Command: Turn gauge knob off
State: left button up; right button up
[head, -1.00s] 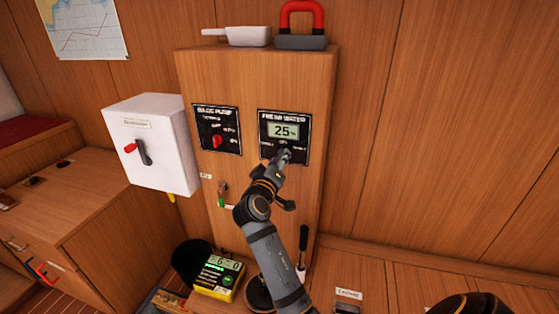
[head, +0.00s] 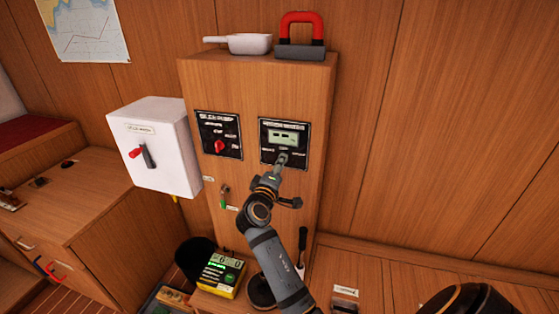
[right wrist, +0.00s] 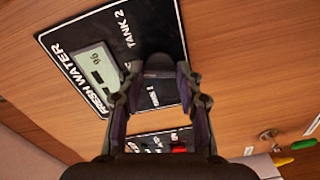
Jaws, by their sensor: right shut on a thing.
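The fresh water gauge panel (head: 299,137) is a black plate on the front of the wooden cabinet. My right gripper (head: 282,159) is at the lower middle of the panel. In the right wrist view its fingers are closed around the dark gauge knob (right wrist: 159,66). The fingers hide most of the knob, so its pointer cannot be read. My left gripper is not in view.
A second panel with a red knob (head: 219,146) sits left of the gauge. A white box with a red-tipped lever (head: 151,157) is farther left. A white pan (head: 250,44) and a red-handled block (head: 301,50) stand on the cabinet top.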

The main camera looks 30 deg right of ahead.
jog(key=shift+n+p, duration=1.1)
jog(key=shift+n, duration=0.5)
jog(key=o, duration=1.1)
jog(key=shift+o, duration=0.2)
